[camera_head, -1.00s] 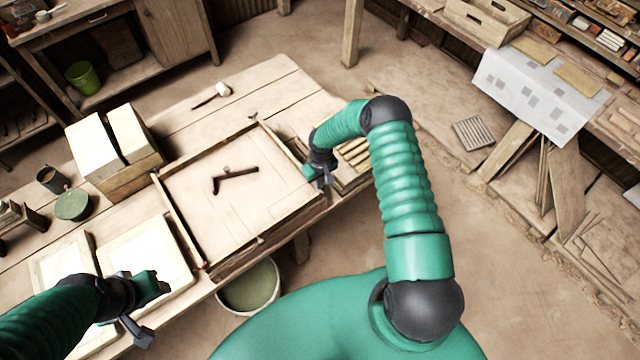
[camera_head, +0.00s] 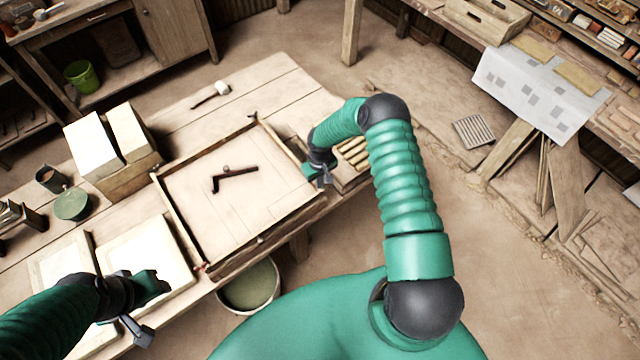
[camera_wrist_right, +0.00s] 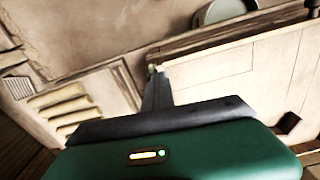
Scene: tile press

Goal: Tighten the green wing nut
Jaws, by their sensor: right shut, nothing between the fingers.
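My right gripper (camera_head: 325,180) is at the right side of the wooden press frame (camera_head: 230,262), near its front right corner. In the right wrist view its dark fingers (camera_wrist_right: 157,88) are together and hold nothing. A small pale greenish piece (camera_wrist_right: 152,69) shows at their tips, beside the frame's edge; it may be the green wing nut, but it is too small to be sure. I cannot make out the wing nut in the head view, where the gripper covers that spot. My left gripper (camera_head: 140,328) is over the pale boards at the lower left, away from the frame.
A dark crank-shaped tool (camera_head: 235,176) lies on the panel inside the frame. A mallet (camera_head: 212,93) lies at the back of the table, and a bucket (camera_head: 250,287) stands below the front edge.

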